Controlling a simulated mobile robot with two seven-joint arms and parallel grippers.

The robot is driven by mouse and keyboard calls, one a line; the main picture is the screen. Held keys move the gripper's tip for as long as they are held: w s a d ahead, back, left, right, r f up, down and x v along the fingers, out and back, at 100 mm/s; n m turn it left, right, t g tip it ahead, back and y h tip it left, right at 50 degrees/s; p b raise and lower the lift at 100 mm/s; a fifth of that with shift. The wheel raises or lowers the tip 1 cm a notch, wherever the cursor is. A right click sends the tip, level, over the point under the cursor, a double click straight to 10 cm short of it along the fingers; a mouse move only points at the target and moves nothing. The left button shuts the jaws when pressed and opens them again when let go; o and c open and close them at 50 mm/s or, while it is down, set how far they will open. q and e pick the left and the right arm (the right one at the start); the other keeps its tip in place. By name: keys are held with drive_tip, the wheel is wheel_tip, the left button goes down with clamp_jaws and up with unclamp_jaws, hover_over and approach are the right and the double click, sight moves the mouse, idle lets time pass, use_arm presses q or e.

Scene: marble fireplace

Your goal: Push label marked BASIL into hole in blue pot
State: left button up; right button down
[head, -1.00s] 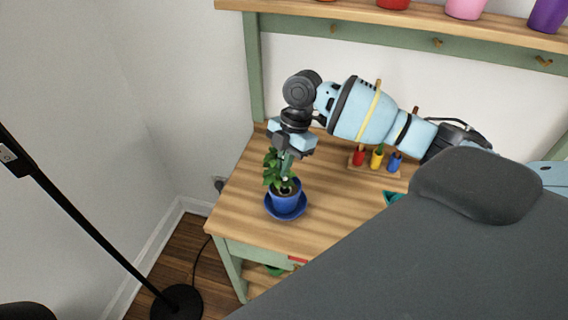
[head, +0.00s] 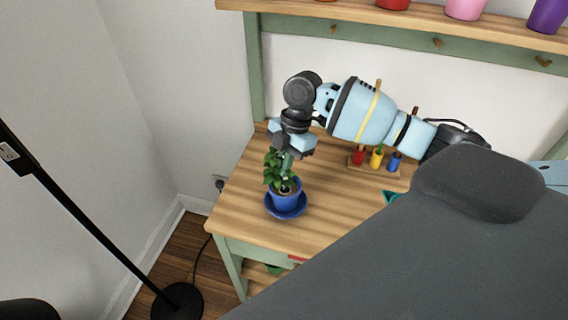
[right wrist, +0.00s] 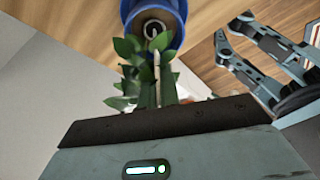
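The blue pot (head: 286,200) stands in a blue saucer (head: 273,212) near the table's left end and holds a leafy green plant (head: 274,172). In the right wrist view a pale ring with a dark hole (right wrist: 153,28) shows in the pot (right wrist: 131,10). My right gripper (head: 288,160) is directly above the pot, beside the leaves. It appears shut on a thin pale label (right wrist: 157,68) that points toward the hole; leaves hide part of it and no lettering is readable. My left gripper (right wrist: 236,42) shows at the right of the right wrist view, its two fingers apart and empty.
A wooden rack (head: 377,171) with red, yellow and blue items stands behind on the table (head: 330,215). A shelf (head: 370,18) with coloured pots runs above. A black floor lamp (head: 178,303) stands left of the table. Clear tabletop lies right of the pot.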

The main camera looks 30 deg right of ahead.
sight(283, 188)
use_arm(q)
drive_tip(key=shift+s+f, duration=0.2)
drive_tip(key=shift+f, duration=0.05)
use_arm(e)
drive_tip(key=shift+w+a+f, duration=0.1)
drive_tip(key=shift+f, duration=1.6)
idle(2.0)
drive_tip(key=c, duration=1.6)
unclamp_jaws()
drive_tip(key=shift+o, duration=0.2)
use_arm(q)
drive_tip(key=shift+r, duration=0.1)
use_arm(e)
drive_tip(key=shift+r, duration=0.1)
